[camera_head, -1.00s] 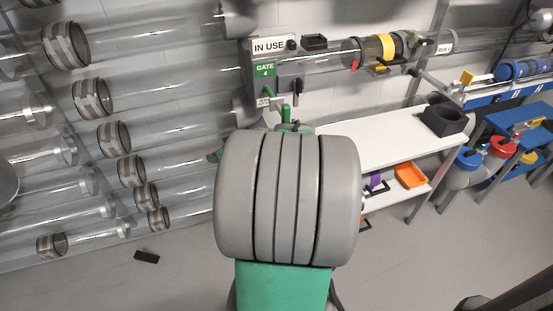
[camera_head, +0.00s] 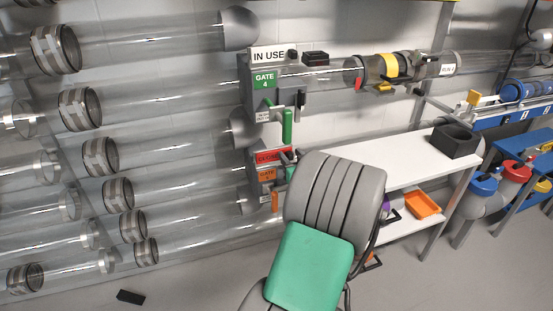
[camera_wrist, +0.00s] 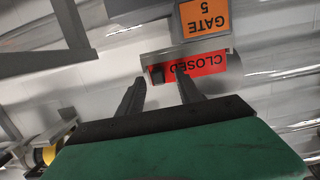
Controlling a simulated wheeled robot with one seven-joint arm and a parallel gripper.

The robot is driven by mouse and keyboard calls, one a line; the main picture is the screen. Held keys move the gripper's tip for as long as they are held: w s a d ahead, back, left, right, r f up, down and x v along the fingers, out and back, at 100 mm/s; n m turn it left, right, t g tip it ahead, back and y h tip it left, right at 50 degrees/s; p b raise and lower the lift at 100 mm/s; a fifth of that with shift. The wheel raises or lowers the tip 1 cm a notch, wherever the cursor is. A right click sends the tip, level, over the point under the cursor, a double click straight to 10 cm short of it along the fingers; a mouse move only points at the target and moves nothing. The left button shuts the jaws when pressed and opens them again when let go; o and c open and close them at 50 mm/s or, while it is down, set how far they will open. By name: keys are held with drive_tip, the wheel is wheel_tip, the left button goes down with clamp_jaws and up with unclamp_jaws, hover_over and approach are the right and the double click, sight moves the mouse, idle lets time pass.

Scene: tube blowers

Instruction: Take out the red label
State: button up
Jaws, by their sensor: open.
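The red label (camera_head: 268,157), marked "CLOSED", sits in the holder on top of the Gate 5 box, above its orange plate (camera_head: 266,176). In the wrist view the red label (camera_wrist: 208,65) appears upside down just beyond my fingers, with a dark knob (camera_wrist: 157,75) at its left end. My gripper (camera_wrist: 160,90) is open and empty. Its two fingers point at the label, the right one overlapping it in the picture; contact cannot be told. In the head view my arm hides most of the gripper.
The Gate 4 box (camera_head: 264,82) above carries a white "IN USE" label (camera_head: 268,55) and a green handle (camera_head: 287,126). Clear tubes run along the left. A white table (camera_head: 400,155) with a black holder (camera_head: 455,140) stands right. A black piece (camera_head: 130,297) lies on the floor.

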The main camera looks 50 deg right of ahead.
drive_tip(key=shift+c, duration=0.4)
clamp_jaws()
